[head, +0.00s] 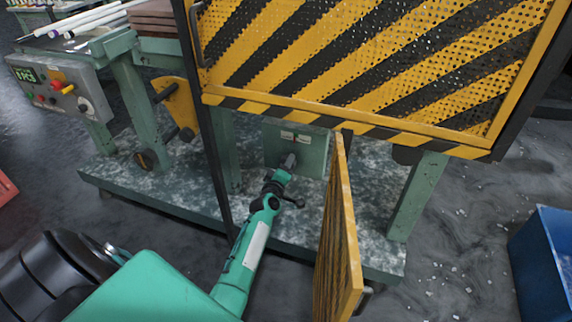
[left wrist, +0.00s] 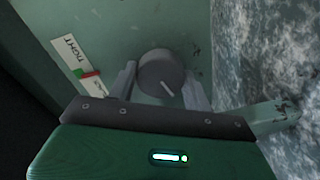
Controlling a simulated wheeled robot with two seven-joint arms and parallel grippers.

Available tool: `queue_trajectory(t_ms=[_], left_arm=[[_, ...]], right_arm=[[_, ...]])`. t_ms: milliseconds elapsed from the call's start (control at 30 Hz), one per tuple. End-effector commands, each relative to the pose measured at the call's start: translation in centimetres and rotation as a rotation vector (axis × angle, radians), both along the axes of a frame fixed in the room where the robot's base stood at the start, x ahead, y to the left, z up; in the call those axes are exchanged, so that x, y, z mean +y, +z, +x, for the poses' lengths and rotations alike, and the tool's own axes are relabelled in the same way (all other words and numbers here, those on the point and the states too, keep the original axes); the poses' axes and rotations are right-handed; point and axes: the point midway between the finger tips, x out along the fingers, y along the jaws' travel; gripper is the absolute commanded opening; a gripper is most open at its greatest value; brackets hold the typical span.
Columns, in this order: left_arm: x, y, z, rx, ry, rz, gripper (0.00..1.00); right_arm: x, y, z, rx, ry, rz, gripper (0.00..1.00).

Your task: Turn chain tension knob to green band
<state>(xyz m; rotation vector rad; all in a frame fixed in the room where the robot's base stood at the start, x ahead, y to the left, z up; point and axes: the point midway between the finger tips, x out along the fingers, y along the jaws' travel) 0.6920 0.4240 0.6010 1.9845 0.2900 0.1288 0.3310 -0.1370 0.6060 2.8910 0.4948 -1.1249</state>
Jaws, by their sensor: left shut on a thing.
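The chain tension knob (left wrist: 160,68) is a round dark grey knob on a pale green plate (left wrist: 200,25), with a white pointer line on its face. The line points down and slightly right in the left wrist view. A white label (left wrist: 68,55) reading TIGHT, with a red and green mark (left wrist: 87,75), is beside the knob. My left gripper (left wrist: 160,88) is shut on the knob, one finger on each side. In the head view my left gripper (head: 289,162) reaches the green box (head: 313,155) under the guard and mostly hides the knob. My right gripper is not in view.
A yellow-and-black striped guard (head: 400,70) hangs above the box. A narrow yellow door (head: 345,230) stands open just right of my left arm. A control panel (head: 60,88) is at the left, a blue bin (head: 545,255) at the right. Green legs (head: 415,195) flank the box.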

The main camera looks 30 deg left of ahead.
Motion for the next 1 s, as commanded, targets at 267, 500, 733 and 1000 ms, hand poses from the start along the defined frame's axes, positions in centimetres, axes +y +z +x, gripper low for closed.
queue_trajectory(t_ms=[267,500,733,1000], left_arm=[[0.11,0.05,-0.03,-0.030,0.002,-0.122,0.27],[0.13,0.03,-0.03,-0.040,0.002,-0.162,0.27],[0.13,0.01,-0.04,-0.041,0.002,-0.166,0.27],[0.13,0.00,-0.03,-0.040,0.001,-0.165,0.70]], right_arm=[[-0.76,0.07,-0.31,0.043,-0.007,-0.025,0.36],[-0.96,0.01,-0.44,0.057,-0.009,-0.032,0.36],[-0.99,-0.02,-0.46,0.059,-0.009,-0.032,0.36],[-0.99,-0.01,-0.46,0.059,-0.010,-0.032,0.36]])
